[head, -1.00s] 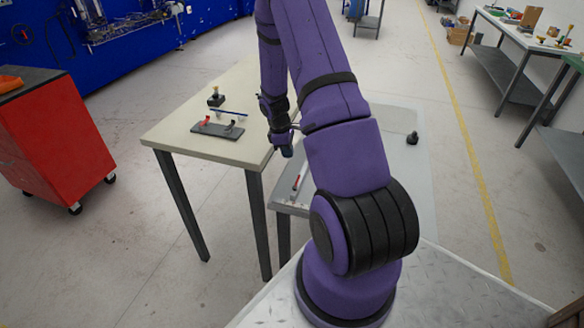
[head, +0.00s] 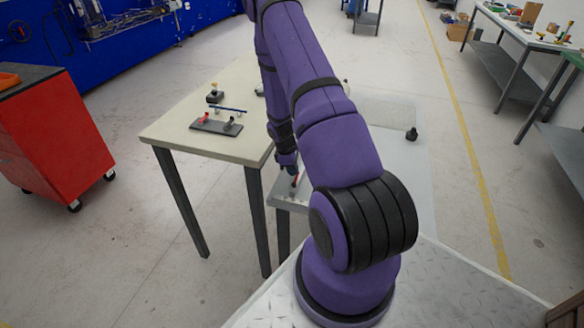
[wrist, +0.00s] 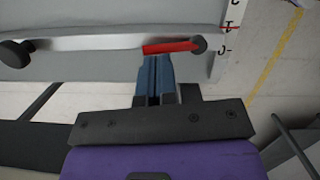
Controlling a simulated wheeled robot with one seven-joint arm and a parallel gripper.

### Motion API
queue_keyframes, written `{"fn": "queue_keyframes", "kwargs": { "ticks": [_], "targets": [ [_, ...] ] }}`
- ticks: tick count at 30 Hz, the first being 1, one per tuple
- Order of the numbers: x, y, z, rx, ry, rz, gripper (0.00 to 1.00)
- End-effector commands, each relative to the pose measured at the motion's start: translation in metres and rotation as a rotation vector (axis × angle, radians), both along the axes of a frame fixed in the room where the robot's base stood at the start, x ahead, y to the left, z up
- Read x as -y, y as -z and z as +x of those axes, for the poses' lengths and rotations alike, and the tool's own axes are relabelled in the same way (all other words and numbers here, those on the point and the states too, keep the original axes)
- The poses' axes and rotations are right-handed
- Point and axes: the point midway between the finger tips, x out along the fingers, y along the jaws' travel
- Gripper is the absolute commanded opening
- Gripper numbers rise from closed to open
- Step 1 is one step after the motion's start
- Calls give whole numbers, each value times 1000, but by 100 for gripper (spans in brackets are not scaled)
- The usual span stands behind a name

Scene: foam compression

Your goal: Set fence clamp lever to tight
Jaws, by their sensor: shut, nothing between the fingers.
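The red clamp lever (wrist: 170,47) shows in the wrist view at the right end of a pale fence bar (wrist: 90,43). It lies nearly along the bar, pointing left from a dark round pivot (wrist: 199,45). My gripper (wrist: 156,60) is shut and empty, with its blue fingertips right at the lever's near side, toward its free end. I cannot tell whether they touch it. In the head view my gripper (head: 288,167) is low over the near left corner of the grey table, and a bit of the red lever (head: 296,180) shows beside it.
Marks and a short red line (wrist: 231,27) lie on the surface edge right of the pivot. A black knob (wrist: 15,53) is at the bar's left end. A cream table (head: 175,130) with a small lever plate (head: 215,127) stands to the left. A red cart (head: 50,140) is farther left.

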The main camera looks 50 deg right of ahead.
Motion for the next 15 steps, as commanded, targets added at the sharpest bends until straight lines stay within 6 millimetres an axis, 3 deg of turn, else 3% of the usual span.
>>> {"fn": "queue_keyframes", "kwargs": {
  "ticks": [15],
  "targets": [
    [2,0,-2,-1,53,0,0]
  ]
}}
